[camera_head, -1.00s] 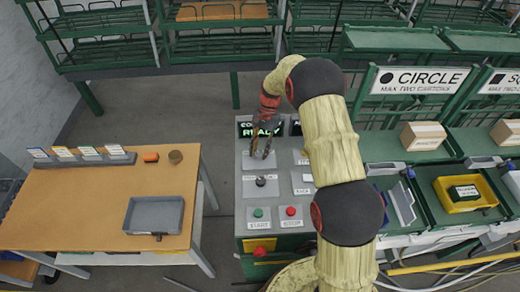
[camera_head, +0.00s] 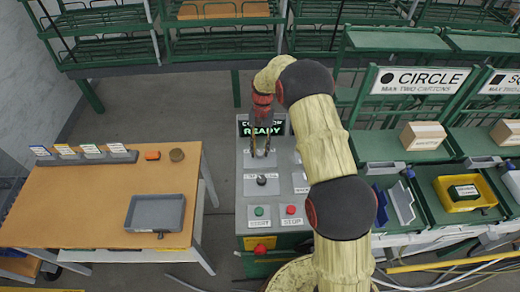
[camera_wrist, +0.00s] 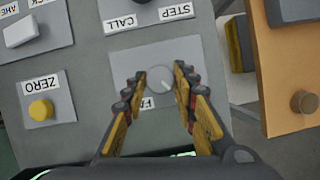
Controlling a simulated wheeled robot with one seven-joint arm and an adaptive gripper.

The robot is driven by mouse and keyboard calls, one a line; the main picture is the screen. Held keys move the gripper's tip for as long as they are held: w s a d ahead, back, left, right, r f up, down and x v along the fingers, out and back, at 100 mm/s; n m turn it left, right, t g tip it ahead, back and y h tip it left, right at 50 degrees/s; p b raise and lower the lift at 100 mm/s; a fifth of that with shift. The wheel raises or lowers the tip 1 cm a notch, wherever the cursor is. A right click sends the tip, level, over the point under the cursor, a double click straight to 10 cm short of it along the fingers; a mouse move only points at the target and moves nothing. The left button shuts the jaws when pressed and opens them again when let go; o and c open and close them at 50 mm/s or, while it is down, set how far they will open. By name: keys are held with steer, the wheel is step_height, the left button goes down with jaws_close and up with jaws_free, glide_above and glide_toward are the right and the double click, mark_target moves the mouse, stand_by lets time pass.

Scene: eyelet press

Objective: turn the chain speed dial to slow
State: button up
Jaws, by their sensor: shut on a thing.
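The chain speed dial is a small grey round knob (camera_wrist: 161,79) with a pale pointer mark, on a light plate of the control panel (camera_wrist: 92,65). In the wrist view the mark points toward the lower right. My gripper (camera_wrist: 159,74) has one fingertip on each side of the knob and is shut on it. Below the knob a label beginning with F is partly covered by the left finger; the slow marking is not readable. In the head view my gripper (camera_head: 261,153) points down at the upper part of the panel (camera_head: 241,222) and hides the dial.
The panel also has a black knob (camera_head: 262,180), a green button (camera_head: 258,211), a red button (camera_head: 291,210) and a yellow ZERO button (camera_wrist: 41,109). A display (camera_head: 262,131) reads READY. A wooden table (camera_head: 80,206) stands to the left and green racks stand behind.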

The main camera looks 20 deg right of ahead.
steer(key=o, duration=1.1)
steer(key=shift+c, duration=0.2)
steer(key=shift+o, duration=0.4)
steer(key=v, duration=1.2)
steer(key=shift+w, duration=0.1)
